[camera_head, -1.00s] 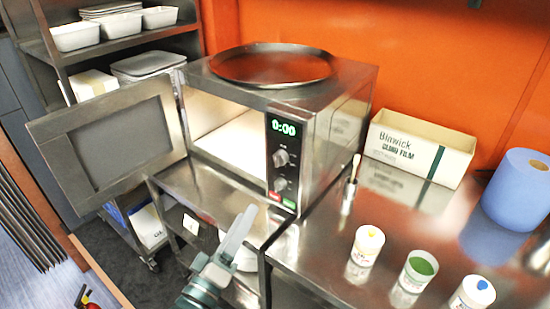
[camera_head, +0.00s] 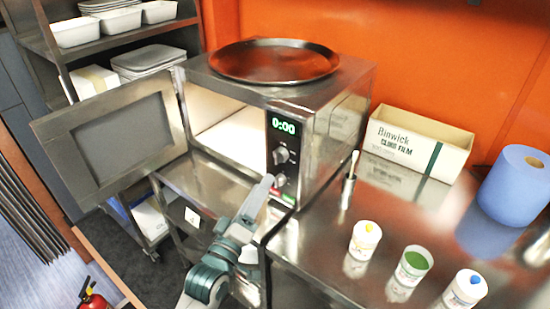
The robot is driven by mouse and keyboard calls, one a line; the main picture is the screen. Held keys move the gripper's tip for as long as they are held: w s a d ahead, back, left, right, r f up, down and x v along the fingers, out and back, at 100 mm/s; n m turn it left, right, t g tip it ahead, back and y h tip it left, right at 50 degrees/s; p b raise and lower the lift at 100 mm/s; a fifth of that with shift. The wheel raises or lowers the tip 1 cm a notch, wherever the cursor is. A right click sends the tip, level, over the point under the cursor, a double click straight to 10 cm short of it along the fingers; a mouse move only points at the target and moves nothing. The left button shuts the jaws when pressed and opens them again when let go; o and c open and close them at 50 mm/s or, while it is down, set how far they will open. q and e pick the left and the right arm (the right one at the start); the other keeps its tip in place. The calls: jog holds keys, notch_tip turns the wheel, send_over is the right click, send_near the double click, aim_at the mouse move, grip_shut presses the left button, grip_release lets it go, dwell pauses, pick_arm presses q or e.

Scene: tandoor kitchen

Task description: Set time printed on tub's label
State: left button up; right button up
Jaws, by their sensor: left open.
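The microwave (camera_head: 337,125) stands on the steel counter with its door (camera_head: 110,145) swung open to the left. Its green display (camera_head: 284,126) reads 0:00. An upper knob (camera_head: 282,155) and a lower knob (camera_head: 280,180) sit below the display, above red and green buttons. My left gripper (camera_head: 262,190) is open, with its tip close in front of the lower knob; I cannot tell whether it touches. Three white tubs stand on the counter: one with yellow (camera_head: 364,243), one with green (camera_head: 409,269), one with blue (camera_head: 463,292). Their labels are too small to read. My right gripper is out of view.
A dark round tray (camera_head: 274,62) lies on the microwave. A cling film box (camera_head: 415,145), a blue roll (camera_head: 515,187) and a small steel holder with a brush (camera_head: 348,188) stand on the counter. Shelves (camera_head: 110,38) with white containers are at upper left.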

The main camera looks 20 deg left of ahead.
aim_at(276, 161)
pick_arm(q)
jog(key=p+x, duration=0.2)
jog(key=x, duration=0.7)
jog(key=shift+w+p, duration=0.2)
jog(key=shift+p, duration=0.15)
jog(key=shift+c, duration=0.4)
jog(key=c, duration=1)
